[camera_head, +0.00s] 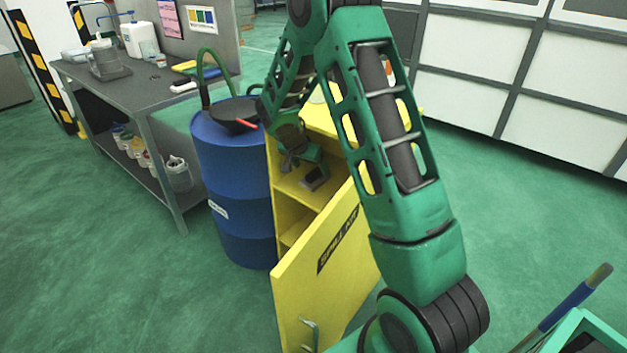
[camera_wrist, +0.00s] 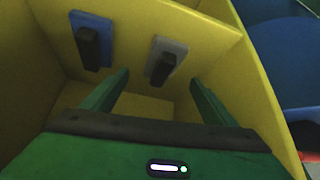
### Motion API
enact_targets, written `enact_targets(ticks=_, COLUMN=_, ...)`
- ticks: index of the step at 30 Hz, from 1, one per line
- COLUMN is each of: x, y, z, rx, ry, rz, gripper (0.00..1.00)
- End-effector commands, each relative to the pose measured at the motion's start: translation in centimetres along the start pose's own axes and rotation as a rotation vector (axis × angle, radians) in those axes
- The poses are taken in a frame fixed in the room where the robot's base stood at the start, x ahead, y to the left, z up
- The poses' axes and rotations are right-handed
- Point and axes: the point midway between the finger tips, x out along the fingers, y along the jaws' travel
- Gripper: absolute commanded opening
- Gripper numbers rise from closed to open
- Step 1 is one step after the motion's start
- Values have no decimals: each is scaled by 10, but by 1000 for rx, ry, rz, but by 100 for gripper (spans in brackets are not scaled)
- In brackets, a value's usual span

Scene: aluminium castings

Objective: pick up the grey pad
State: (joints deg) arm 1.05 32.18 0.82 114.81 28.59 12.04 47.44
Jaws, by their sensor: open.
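The grey pad (camera_wrist: 181,48) has a dark block-like handle and lies on a yellow surface inside the yellow spill kit cabinet (camera_head: 290,183). In the head view the grey pad (camera_head: 317,180) shows small on the cabinet's upper shelf, just below my gripper (camera_head: 305,168). In the wrist view my gripper (camera_wrist: 160,78) is open and empty, and the pad lies ahead between its green fingertips, apart from them. A blue pad (camera_wrist: 105,27) with a like dark handle lies to the left of the grey one.
Yellow cabinet walls close in around the fingers. The cabinet door (camera_head: 318,285) stands open in front. A blue drum (camera_head: 232,185) stands directly left of the cabinet, with a black funnel on top. A grey workbench (camera_head: 150,88) is further left.

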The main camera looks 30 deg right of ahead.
Motion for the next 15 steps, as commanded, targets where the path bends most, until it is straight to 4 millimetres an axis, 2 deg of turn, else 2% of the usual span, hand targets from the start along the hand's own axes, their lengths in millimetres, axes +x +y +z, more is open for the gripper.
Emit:
enact_targets(ticks=3, x=17, y=1, z=0, rx=0, ry=-1, rz=3, gripper=80)
enact_targets(ticks=11, x=34, y=-1, z=1, rx=-1, ry=-2, rz=2, gripper=80)
enact_targets(ticks=15, x=53, y=-4, z=3, rx=-2, ry=-2, rz=2, gripper=80)
